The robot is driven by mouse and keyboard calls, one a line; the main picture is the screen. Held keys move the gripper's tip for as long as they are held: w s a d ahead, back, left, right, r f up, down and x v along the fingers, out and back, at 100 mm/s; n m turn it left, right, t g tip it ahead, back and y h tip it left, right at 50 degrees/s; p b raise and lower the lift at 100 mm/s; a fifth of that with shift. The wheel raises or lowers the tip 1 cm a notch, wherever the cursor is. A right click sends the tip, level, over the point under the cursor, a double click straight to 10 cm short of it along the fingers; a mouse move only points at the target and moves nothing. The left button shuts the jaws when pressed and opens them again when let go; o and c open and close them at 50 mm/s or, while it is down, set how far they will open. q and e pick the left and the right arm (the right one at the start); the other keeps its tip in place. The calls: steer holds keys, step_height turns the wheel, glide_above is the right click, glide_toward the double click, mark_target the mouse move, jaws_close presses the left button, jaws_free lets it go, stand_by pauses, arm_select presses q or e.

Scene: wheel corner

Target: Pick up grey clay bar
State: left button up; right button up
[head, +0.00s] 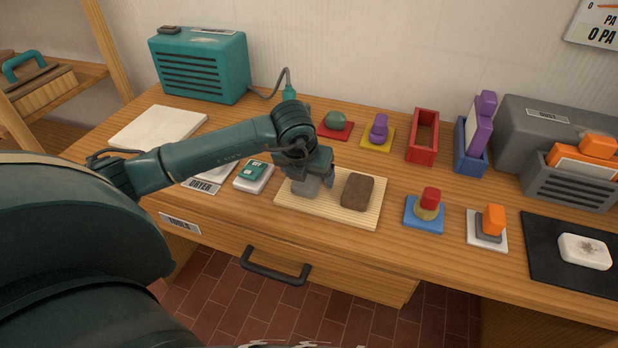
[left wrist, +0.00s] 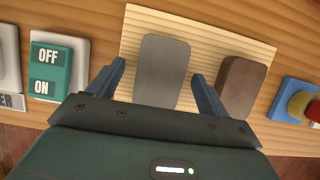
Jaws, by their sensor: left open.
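The grey clay bar (head: 306,186) lies on a ribbed wooden board (head: 337,214) on the table, partly covered by my left gripper in the head view. In the left wrist view the grey bar (left wrist: 161,70) lies between the two open fingers of my left gripper (left wrist: 158,88), with a gap on each side. The gripper (head: 312,180) is above the board and pointed down. A brown clay bar (head: 358,191) lies on the same board, and in the left wrist view it (left wrist: 240,85) sits just outside the right finger. My right gripper is not in view.
A switch box with a teal rocker (head: 254,176) stands left of the board. Stacked coloured blocks on a blue base (head: 424,214) stand to its right. A drawer handle (head: 276,267) juts from the table front.

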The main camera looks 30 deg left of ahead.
arm_select(q)
steer(key=shift+f, duration=0.15)
stand_by(0.4)
steer(key=c, duration=1.2)
